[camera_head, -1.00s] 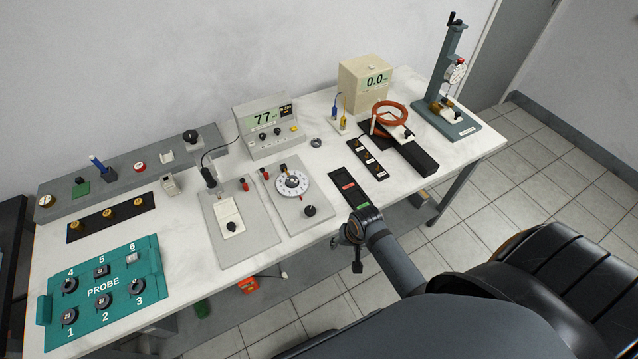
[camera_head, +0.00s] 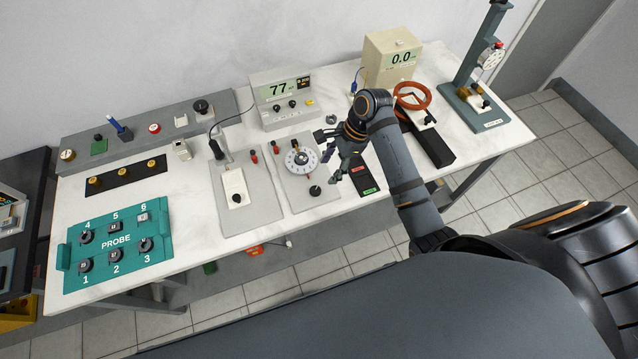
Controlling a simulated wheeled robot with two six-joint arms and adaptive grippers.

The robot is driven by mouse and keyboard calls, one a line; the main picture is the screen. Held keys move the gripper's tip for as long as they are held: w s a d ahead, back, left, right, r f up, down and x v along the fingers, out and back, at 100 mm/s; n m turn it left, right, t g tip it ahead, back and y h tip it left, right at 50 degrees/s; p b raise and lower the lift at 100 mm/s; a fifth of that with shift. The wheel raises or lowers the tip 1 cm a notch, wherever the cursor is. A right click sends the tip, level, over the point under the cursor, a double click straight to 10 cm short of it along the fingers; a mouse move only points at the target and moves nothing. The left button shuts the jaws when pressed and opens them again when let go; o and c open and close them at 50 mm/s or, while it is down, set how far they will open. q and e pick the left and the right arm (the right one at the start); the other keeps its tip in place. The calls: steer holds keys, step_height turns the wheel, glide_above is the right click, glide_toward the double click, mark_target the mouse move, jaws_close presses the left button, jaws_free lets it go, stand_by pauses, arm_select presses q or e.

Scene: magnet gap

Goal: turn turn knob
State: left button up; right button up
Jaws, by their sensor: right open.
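A grey panel (camera_head: 283,182) lies flat on the white table. It carries a white round dial (camera_head: 300,158) with a dark centre and, below it, a small black knob (camera_head: 315,191). I cannot tell which of these is called the turn knob. My right gripper (camera_head: 328,156) is open and empty, just right of the dial. Its fingers point left, over or beside the panel's right edge; I see no contact. My left gripper is out of view.
A meter (camera_head: 282,92) reading 77 stands behind the panel. A switch plate (camera_head: 234,190) lies to its left, and a teal PROBE box (camera_head: 115,243) farther left. Right of my arm are a red-orange ring (camera_head: 412,96) and a gauge stand (camera_head: 483,60).

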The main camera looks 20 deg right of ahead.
mark_target(316, 189)
steer(key=x, duration=1)
steer(key=shift+f+p, duration=0.1)
steer(key=shift+p, duration=0.3)
steer(key=c, duration=1.1)
steer(key=shift+w+r+n+g+p, duration=0.15)
steer(key=shift+r+n+g+p, duration=0.15)
steer(key=shift+n+p, duration=0.6)
steer(key=shift+c, duration=0.2)
steer(key=shift+n+g+p, duration=0.3)
steer(key=shift+n+p, duration=0.35)
steer(key=shift+n, duration=0.05)
steer(key=shift+w+f+n+g+h+p, duration=0.15)
steer(key=shift+n+g+h+p, duration=0.25)
steer(key=shift+n, duration=0.8)
steer(key=shift+w+f+n+g+h+p, duration=0.1)
steer(key=shift+n+g+h+p, duration=0.35)
steer(key=shift+n, duration=1.35)
steer(key=shift+g, duration=0.25)
